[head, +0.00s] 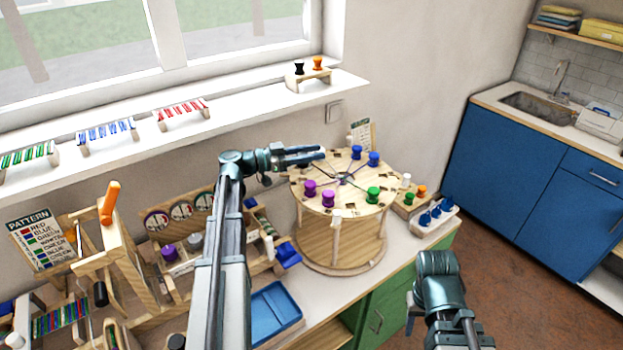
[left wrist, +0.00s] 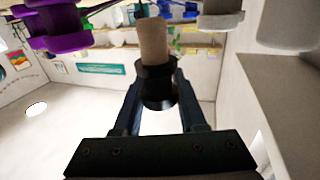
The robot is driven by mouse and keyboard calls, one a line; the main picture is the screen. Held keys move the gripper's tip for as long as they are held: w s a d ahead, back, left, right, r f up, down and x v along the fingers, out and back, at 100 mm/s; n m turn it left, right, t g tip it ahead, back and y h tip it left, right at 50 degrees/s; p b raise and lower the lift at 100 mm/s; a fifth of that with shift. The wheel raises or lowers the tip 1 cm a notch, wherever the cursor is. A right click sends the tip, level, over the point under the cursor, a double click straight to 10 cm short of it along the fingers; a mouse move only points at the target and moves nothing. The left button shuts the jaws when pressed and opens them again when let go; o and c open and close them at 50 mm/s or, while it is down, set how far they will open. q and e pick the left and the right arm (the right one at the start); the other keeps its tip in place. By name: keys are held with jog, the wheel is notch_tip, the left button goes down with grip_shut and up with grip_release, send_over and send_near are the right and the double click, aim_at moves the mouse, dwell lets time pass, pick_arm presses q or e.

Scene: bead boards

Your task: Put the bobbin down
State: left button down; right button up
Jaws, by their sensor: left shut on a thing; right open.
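My left gripper (head: 318,152) reaches over the back left edge of the round wooden stand (head: 343,212). In the left wrist view it (left wrist: 156,98) is shut on a dark bobbin (left wrist: 158,74), with a beige cylinder (left wrist: 153,42) rising above its flange. The held bobbin is hard to make out in the head view. On the stand's top are purple bobbins (head: 328,197), a green bobbin (head: 373,195) and blue bobbins (head: 374,159). My right gripper (head: 412,312) is open, low in front of the green cabinet, partly hidden by its own wrist.
A windowsill (head: 235,110) carries racks and a small stand with a black bobbin (head: 299,68) and an orange bobbin (head: 318,62). A blue tray (head: 273,310) and a wooden loom frame (head: 120,245) stand on the bench at left. A white holder (head: 433,222) with blue pieces is right of the stand.

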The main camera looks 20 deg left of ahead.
pick_arm(q)
jog(key=shift+f+b, duration=2.05)
jog(key=shift+f, duration=0.55)
jog(key=shift+f, duration=0.25)
jog(key=c, duration=0.8)
grip_release()
jog(key=shift+r, duration=0.1)
jog(key=shift+o, duration=0.2)
jog(key=shift+r, duration=0.2)
jog(key=v, duration=0.7)
jog(key=shift+s+a, duration=0.15)
jog(key=shift+a, duration=0.05)
